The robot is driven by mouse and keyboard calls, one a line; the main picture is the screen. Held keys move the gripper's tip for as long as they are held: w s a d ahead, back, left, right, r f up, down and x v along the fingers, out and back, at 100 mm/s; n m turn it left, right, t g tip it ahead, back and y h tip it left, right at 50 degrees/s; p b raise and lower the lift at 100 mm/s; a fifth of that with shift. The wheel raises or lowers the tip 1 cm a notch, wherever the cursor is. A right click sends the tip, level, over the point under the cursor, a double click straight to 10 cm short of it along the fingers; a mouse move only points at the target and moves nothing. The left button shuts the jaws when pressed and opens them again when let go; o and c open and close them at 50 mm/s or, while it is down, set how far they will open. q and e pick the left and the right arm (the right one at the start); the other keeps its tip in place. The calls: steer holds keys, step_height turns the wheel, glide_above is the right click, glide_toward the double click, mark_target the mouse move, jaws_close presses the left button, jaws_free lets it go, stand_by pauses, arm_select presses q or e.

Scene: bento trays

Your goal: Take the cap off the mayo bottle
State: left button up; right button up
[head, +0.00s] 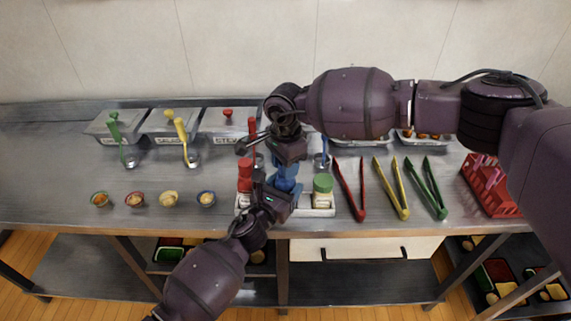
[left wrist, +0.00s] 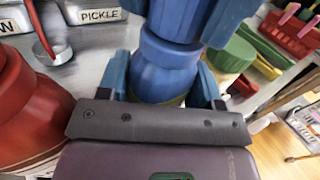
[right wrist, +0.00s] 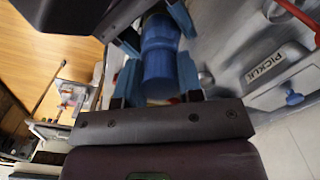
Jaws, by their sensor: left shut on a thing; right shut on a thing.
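A bottle with a blue cap (head: 285,171) stands upright in the middle of the bottle tray; I cannot read its label. It is between a red-capped bottle (head: 245,176) and a green-capped bottle (head: 323,187). My left gripper (head: 274,194) is shut on it low down from the front; the blue cap (left wrist: 165,72) fills the gap between the fingers in the left wrist view. My right gripper (head: 287,162) is shut on the upper part of the cap (right wrist: 158,42) from above and behind. The grippers hide much of the bottle, so I cannot tell whether the cap is apart from it.
The white bottle tray (head: 318,211) sits at the counter's front edge. Small bowls (head: 169,198) lie to the left. Red (head: 350,187), yellow (head: 391,188) and green tongs (head: 427,188) and a red rack (head: 490,187) are to the right. Lidded containers (head: 168,126) line the back.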

steer(key=shift+n, duration=1.2)
steer(key=shift+r, duration=0.75)
steer(key=shift+r, duration=0.35)
steer(key=shift+r, duration=0.1)
steer(key=shift+r, duration=1.95)
arm_select(q)
steer(key=o, duration=1.4)
steer(key=shift+c, duration=0.2)
steer(key=shift+s, duration=0.1)
